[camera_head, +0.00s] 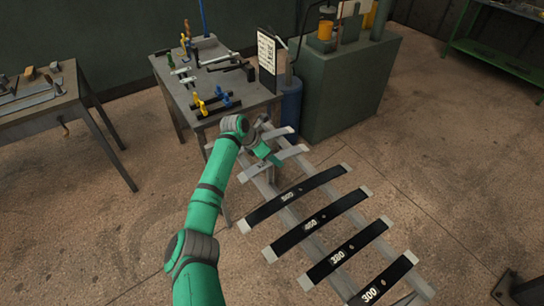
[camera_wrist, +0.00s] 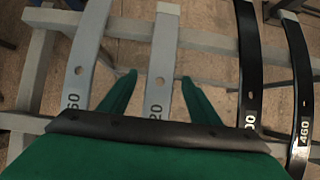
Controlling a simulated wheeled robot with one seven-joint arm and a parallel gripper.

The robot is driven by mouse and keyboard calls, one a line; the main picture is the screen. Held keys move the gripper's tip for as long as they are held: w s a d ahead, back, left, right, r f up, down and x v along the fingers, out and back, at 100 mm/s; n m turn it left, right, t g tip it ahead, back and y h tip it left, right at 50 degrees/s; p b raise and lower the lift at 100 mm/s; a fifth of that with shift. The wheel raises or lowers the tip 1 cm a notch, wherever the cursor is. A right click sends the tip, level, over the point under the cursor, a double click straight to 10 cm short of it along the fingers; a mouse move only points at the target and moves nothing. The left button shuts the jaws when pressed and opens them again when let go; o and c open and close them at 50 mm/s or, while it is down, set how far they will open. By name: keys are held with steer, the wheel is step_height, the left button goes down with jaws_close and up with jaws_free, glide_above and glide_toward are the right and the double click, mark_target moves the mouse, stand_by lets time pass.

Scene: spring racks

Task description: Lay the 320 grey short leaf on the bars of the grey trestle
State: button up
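A grey leaf (camera_wrist: 161,70) ending in "20" lies across the grey bars of the trestle (camera_wrist: 220,42) in the wrist view; its first digit is hidden. It also shows in the head view (camera_head: 289,154), partly behind my gripper. My gripper (camera_wrist: 160,80) is open, with one green finger on each side of this leaf and a visible gap on both sides. In the head view my gripper (camera_head: 266,154) is low over the trestle's far end. A second grey leaf (camera_wrist: 86,50), ending in "60", lies to its left.
Black leaves marked 500 (camera_head: 310,187), 460 (camera_head: 335,212), 380 (camera_head: 360,243) and 300 (camera_head: 390,278) lie across the same bars. A tool table (camera_head: 232,83) and a green cabinet (camera_head: 345,90) stand behind.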

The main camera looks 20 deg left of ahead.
steer(key=shift+f, duration=0.15)
steer(key=v, duration=1.1)
steer(key=shift+w, duration=0.1)
